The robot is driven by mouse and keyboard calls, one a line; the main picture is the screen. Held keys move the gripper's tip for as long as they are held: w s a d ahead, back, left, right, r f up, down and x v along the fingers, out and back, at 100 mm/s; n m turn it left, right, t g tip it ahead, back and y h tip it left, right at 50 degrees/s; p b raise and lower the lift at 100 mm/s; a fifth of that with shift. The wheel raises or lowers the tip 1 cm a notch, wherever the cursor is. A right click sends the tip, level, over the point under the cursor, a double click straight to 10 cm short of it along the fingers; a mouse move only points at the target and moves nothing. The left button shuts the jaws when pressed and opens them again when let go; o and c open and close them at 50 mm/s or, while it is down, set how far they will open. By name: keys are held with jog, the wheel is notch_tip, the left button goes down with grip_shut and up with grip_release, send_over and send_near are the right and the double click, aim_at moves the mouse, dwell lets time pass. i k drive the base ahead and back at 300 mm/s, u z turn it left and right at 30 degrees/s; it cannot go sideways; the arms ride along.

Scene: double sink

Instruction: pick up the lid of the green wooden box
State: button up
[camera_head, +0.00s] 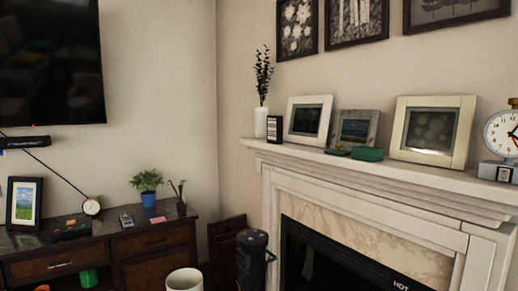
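A small green box (368,154) sits on the white mantel (300,154), in front of the picture frames. A small, low dark green piece (337,152) lies just to its left on the mantel. At this size I cannot tell whether that piece is a lid, or whether the green box has its lid on. My gripper is not in view.
Three picture frames (432,131) stand behind the box, and a white clock scale (502,140) stands at the right. A fireplace (340,255) is below. A black canister (252,258) stands left of it. A dark wooden cabinet (155,240) stands at the left.

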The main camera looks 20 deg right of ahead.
aim_at(338, 153)
jog(key=z, duration=0.4)
jog(key=i, duration=1.2)
jog(key=z, duration=0.9)
jog(key=k, duration=0.85)
jog(key=z, duration=0.2)
jog(key=i, duration=0.95)
jog(key=u, duration=0.1)
